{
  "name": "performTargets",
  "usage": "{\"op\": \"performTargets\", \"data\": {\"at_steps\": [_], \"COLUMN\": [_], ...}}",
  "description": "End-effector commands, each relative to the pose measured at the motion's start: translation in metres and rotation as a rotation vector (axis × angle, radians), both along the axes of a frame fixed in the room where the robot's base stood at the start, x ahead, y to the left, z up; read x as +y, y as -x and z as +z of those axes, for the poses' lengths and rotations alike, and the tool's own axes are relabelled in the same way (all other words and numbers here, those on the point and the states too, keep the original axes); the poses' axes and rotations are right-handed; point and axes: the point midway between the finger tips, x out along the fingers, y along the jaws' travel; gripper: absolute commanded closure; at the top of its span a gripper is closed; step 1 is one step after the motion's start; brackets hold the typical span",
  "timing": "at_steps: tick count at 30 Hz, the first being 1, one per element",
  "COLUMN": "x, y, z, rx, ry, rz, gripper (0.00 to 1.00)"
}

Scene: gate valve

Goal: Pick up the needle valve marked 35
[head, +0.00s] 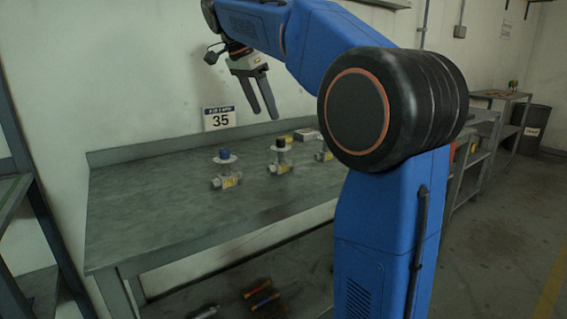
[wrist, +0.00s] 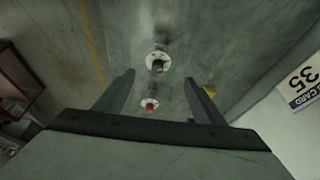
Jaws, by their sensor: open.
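A sign reading 35 (head: 220,118) stands at the wall behind the bench in the head view; it also shows in the wrist view (wrist: 303,82). Several small valves stand on the bench below: one with a blue top over a white disc (head: 225,170), one with a black top (head: 280,158), and one partly hidden by my arm (head: 323,153). Yellow tags on them are too small to read. My gripper (head: 264,114) is open and empty, high above the back of the bench. In the wrist view, round pale parts (wrist: 157,62) show near and between its fingers (wrist: 158,78).
The grey bench (head: 150,205) is bare at left and front, with a raised back edge. A small box (head: 306,135) lies behind the valves. Loose items (head: 262,297) lie on the lower shelf. A rack stands at left; my arm hides the bench's right part.

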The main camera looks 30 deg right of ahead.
Motion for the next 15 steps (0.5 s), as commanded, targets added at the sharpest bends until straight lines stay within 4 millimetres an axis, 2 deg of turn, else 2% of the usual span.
{"op": "performTargets", "data": {"at_steps": [15], "x": [-0.034], "y": [0.000], "z": [-0.083], "rx": [0.002], "ry": [-0.001], "rz": [0.001], "gripper": [0.37]}}
